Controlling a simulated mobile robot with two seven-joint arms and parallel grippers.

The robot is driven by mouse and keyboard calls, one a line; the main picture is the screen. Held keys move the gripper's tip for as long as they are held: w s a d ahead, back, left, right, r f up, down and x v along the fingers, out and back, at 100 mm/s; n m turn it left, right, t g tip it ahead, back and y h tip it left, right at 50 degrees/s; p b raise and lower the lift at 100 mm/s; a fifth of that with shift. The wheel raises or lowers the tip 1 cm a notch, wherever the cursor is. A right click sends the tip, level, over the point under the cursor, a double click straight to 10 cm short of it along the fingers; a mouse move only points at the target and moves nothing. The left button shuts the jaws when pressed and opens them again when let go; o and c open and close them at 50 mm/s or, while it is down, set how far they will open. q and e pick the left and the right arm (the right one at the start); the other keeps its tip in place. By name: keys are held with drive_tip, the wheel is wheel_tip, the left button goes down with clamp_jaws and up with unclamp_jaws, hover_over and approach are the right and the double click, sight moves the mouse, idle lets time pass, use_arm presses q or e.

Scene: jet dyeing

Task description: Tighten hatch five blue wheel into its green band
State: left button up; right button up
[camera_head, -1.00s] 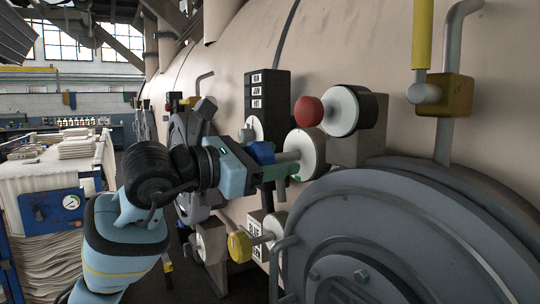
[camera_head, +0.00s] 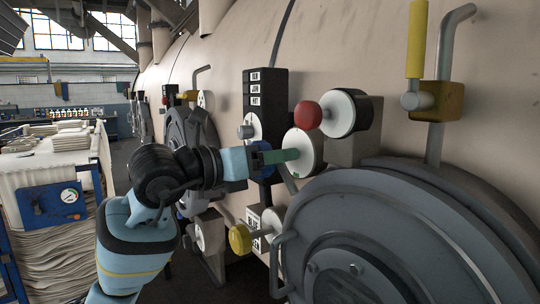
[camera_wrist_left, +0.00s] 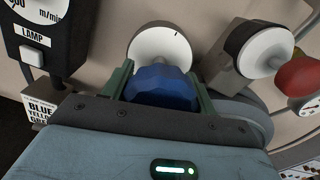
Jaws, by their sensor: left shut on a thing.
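The blue wheel (camera_wrist_left: 163,88) is a faceted knob between the two green fingers of my left gripper (camera_wrist_left: 160,95) in the left wrist view. The gripper is shut on it. Behind the wheel stands a round white dial plate (camera_wrist_left: 160,43) with a short dark mark near its upper right; I cannot make out a green band on it. In the head view my left gripper (camera_head: 275,157) reaches the wheel from the left, in front of the white plate (camera_head: 304,150). The fingers mostly cover the wheel there. My right gripper is not in view.
A red knob (camera_head: 308,115) sits just above right of the gripper, and a yellow knob (camera_head: 240,239) below. A large grey round hatch (camera_head: 400,240) fills the lower right. A black labelled panel (camera_head: 266,95) is above. A cloth cart (camera_head: 60,220) stands left.

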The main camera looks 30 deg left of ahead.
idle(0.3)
use_arm(q)
drive_tip(key=o, duration=1)
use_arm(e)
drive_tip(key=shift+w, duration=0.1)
use_arm(q)
drive_tip(key=b+v, duration=0.1)
drive_tip(key=v, duration=0.6)
drive_tip(key=shift+s, duration=0.35)
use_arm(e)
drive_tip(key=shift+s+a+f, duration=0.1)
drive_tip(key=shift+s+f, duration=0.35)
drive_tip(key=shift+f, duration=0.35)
use_arm(q)
drive_tip(key=shift+a, duration=0.1)
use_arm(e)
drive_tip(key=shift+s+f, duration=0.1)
